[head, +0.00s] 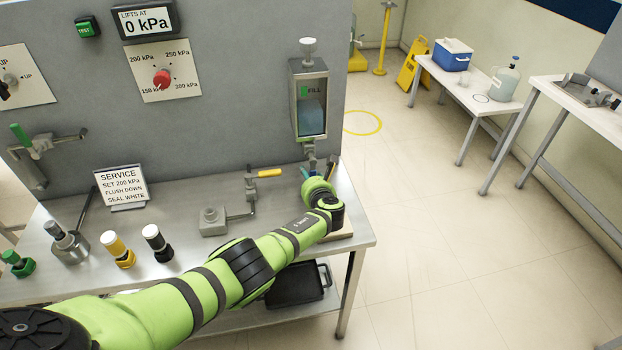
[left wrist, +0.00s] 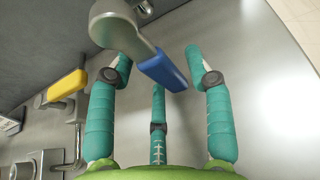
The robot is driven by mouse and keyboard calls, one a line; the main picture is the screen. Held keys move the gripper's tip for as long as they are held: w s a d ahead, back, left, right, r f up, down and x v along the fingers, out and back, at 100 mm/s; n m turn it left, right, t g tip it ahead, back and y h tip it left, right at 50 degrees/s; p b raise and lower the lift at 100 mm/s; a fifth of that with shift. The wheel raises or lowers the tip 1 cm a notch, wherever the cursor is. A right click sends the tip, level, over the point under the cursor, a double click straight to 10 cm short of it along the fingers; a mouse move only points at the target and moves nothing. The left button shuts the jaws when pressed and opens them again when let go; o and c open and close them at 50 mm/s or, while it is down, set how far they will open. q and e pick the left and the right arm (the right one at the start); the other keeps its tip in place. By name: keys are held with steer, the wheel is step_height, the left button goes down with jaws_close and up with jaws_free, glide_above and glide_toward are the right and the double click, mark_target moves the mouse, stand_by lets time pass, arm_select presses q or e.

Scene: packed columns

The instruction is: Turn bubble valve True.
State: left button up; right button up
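A valve with a grey body (left wrist: 112,24) and a blue lever (left wrist: 164,72) shows in the left wrist view; I read no label on it. My left gripper (left wrist: 158,62) has three teal fingers spread apart. The blue lever lies across the gap between the two outer fingers, and I see no finger closed on it. In the head view my left gripper (head: 315,175) is at the right end of the bench, below the fill column (head: 309,100), and my wrist mostly hides the valve there. My right gripper is not in view.
A yellow-handled lever (head: 269,173) is left of my gripper; it also shows in the left wrist view (left wrist: 66,88). A service sign (head: 122,187) and several plugs stand left on the bench (head: 190,262). The panel has a red knob (head: 162,78) and display (head: 145,21) reading 0 kPa.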

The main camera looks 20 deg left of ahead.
arm_select(q)
steer(key=shift+r, duration=0.1)
steer(key=shift+s+d+r, duration=0.2)
steer(key=shift+s+d, duration=0.3)
steer(key=v, duration=1)
steer(key=shift+s+r, duration=0.15)
steer(key=shift+s, duration=0.15)
